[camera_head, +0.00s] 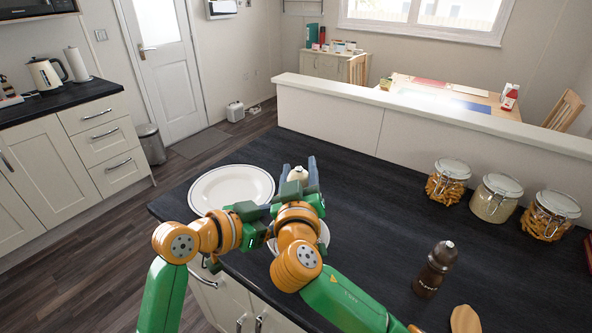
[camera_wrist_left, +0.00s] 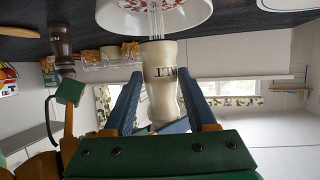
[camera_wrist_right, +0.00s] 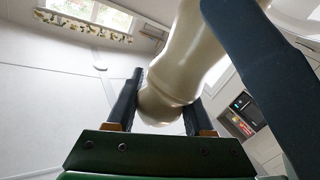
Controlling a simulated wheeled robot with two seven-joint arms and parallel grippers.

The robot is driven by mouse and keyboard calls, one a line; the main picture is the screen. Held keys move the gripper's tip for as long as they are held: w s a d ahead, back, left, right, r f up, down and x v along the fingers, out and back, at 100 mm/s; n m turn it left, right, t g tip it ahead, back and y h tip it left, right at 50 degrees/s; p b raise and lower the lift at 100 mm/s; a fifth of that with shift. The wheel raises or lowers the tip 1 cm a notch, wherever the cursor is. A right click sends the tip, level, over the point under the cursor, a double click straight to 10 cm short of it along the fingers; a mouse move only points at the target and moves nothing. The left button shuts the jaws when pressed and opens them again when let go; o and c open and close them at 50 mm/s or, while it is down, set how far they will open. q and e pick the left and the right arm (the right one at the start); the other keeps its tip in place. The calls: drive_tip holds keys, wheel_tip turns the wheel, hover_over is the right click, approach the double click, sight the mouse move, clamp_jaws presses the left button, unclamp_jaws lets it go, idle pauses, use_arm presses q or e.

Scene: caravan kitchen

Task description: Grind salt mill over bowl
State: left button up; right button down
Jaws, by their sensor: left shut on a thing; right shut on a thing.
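The cream salt mill (camera_wrist_left: 162,75) is held between both of my grippers, above the bowl. Its rounded top (camera_head: 298,174) shows in the head view. My left gripper (camera_wrist_left: 162,95) is shut on its body, just beyond the dark lettering. My right gripper (camera_head: 299,182) is shut on its rounded upper end (camera_wrist_right: 160,108). The white bowl (camera_head: 324,236) is mostly hidden by my arms in the head view; its red pattern (camera_wrist_left: 130,12) shows in the left wrist view. Thin pale streaks run between the mill's lower end and the bowl.
A white plate (camera_head: 231,188) lies left of my grippers on the dark counter (camera_head: 370,215). A brown pepper mill (camera_head: 434,270) stands at the right, with a tan object (camera_head: 465,319) nearby. Several lidded glass jars (camera_head: 495,198) line the back right. The counter's middle right is clear.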

drive_tip(key=shift+d+h, duration=0.2)
drive_tip(key=shift+h, duration=0.1)
drive_tip(key=shift+c, duration=1.4)
unclamp_jaws()
wheel_tip(320, 180, up, 10)
wheel_tip(320, 180, up, 7)
